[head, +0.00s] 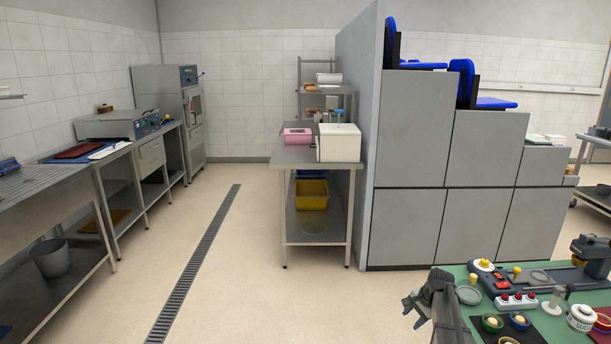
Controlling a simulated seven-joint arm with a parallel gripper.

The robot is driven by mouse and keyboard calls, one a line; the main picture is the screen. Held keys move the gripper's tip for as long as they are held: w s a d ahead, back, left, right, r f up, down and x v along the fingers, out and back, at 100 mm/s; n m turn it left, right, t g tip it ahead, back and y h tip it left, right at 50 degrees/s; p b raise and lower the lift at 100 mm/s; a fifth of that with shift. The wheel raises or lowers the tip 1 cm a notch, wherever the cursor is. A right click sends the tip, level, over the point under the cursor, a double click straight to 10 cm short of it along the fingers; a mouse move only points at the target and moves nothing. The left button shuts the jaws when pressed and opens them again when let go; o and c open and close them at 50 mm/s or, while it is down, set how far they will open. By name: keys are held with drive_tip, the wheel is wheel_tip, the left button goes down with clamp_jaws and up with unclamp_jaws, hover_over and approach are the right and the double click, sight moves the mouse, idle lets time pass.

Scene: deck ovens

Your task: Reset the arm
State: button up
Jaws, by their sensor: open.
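My gripper (412,311) is in the lower right of the head view, at the left edge of a green-topped table (459,272). It is dark grey, with its fingers pointing left and down, clear of the tabletop items. The fingers are apart, and nothing shows between them. My arm runs down out of the bottom of the picture.
The table holds a white sugar jar (581,318), small bowls (492,322), a grey plate (467,295), a power strip (516,301) and a dark device (592,255). A steel worktable (298,155) stands beyond. The floor (235,285) left of the gripper is open.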

drive_tip(key=s+a+f+n+g, duration=0.25)
drive_tip(key=s+a+f, duration=0.45)
drive_tip(key=s+f, duration=0.45)
drive_tip(key=s+a+f+n+g, duration=0.25)
drive_tip(key=s+a+f, duration=0.45)
drive_tip(key=s+f, duration=0.45)
drive_tip(key=s+a+f+n+g, duration=0.1)
drive_tip(key=s+a+f+n, duration=0.1)
drive_tip(key=s, duration=0.8)
drive_tip(key=s+a+f+n+g+h, duration=0.1)
drive_tip(key=s+f+n+g, duration=0.1)
drive_tip(key=s, duration=0.9)
drive_tip(key=s+a+f+n+g+h, duration=0.1)
drive_tip(key=s+a+f+n, duration=0.1)
drive_tip(key=s, duration=0.9)
drive_tip(key=shift+a+f+n+g, duration=0.15)
drive_tip(key=shift+a+n+g, duration=0.2)
drive_tip(key=shift+n, duration=0.35)
drive_tip(key=shift+w, duration=0.1)
